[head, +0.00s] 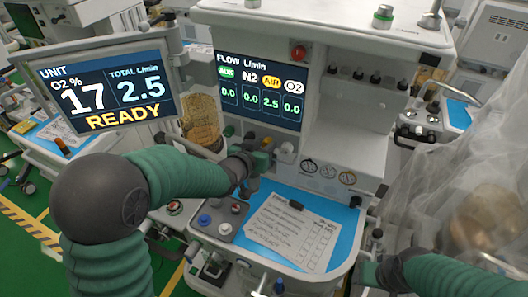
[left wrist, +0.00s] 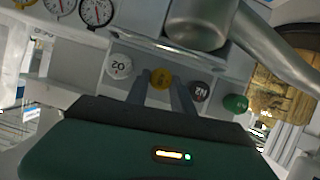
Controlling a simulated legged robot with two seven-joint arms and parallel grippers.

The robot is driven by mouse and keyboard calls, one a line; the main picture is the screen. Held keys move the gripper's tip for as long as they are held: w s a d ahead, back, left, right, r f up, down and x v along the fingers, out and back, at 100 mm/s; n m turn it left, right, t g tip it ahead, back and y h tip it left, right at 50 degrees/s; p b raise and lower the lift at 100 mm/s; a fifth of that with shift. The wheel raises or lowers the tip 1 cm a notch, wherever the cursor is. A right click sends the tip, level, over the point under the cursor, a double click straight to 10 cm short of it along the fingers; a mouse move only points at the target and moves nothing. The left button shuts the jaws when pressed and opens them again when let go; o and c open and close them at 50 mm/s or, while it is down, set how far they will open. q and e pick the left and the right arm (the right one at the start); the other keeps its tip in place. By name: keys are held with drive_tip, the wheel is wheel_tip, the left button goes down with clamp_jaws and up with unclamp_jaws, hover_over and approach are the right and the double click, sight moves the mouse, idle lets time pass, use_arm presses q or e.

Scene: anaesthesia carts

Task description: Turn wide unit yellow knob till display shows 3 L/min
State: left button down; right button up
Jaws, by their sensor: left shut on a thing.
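The yellow knob (left wrist: 160,78) sits between the fingers of my left gripper (left wrist: 160,90), which is shut on it. The flow display reads 0.0, 0.0, 2.5 under AIR, and 0.0. The unit screen (head: 108,92) reads O2 17%, total 2.5 L/min and READY. My right gripper (head: 372,270) is low at the right; its fingers are not clear.
A white O2 knob (left wrist: 120,67) is on one side of the yellow knob. A dark N2 knob (left wrist: 200,91) and a green knob (left wrist: 235,103) are on the other. A clipboard sheet (head: 290,232) lies on the blue worktop (head: 340,210). Clear plastic sheeting (head: 450,180) hangs at the right.

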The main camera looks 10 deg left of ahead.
use_arm(q)
drive_tip(key=shift+s+f, duration=0.1)
drive_tip(key=shift+f, duration=0.1)
drive_tip(key=c, duration=1.5)
unclamp_jaws()
drive_tip(key=shift+o, duration=0.7)
drive_tip(key=shift+w, duration=0.25)
drive_tip(key=b+v, duration=0.2)
drive_tip(key=v, duration=1.4)
drive_tip(key=shift+s, duration=0.3)
drive_tip(key=shift+a+r, duration=0.1)
